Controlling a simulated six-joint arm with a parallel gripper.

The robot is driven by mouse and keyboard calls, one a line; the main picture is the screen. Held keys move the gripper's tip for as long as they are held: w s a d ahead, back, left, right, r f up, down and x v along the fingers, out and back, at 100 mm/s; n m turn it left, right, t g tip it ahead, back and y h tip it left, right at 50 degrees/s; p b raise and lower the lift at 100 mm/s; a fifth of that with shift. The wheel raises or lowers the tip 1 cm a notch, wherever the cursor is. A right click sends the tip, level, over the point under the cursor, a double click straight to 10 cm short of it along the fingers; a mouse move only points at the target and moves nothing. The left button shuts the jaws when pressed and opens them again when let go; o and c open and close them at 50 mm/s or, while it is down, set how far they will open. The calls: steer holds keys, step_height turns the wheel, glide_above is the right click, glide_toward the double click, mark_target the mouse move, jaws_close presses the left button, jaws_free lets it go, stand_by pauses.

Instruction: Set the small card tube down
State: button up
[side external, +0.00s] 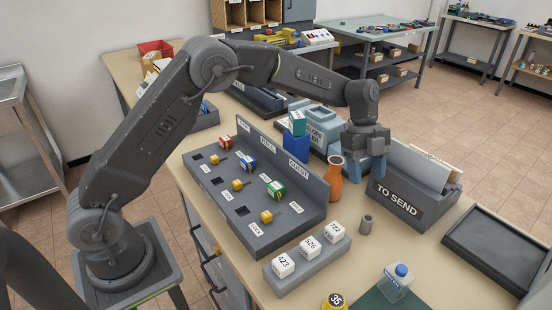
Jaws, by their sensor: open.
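A small grey tube (366,224), which looks like the card tube, stands upright on the tan table, in front of the box marked TO SEND. My gripper (367,180) points down with its blue fingers above and behind the tube in the picture. Its fingers are open and nothing shows between them. A gap shows between the fingertips and the tube; its exact size I cannot tell from this one view.
An orange vase (335,182) stands close left of my gripper. The TO SEND box (408,190) is close right. A grey block with numbered white cubes (308,262) lies front left.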

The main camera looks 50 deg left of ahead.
steer(key=s+a+r+n+t+y, duration=0.1)
steer(key=s+a+r+n+t, duration=0.15)
steer(key=s+r+n, duration=0.35)
steer(key=s+a+r+n+t+y, duration=0.1)
steer(key=s+a+r+n, duration=0.25)
steer(key=s+r, duration=0.4)
steer(key=s+a+f+n+t+y, duration=0.1)
steer(key=s+a+n, duration=0.1)
steer(key=s+n, duration=0.4)
steer(key=s+a+n+t+y, duration=0.1)
steer(key=s+n, duration=0.5)
steer(key=s, duration=0.6)
steer(key=shift+a+f+t, duration=0.4)
steer(key=shift+a+t, duration=0.35)
steer(key=shift+a, duration=0.15)
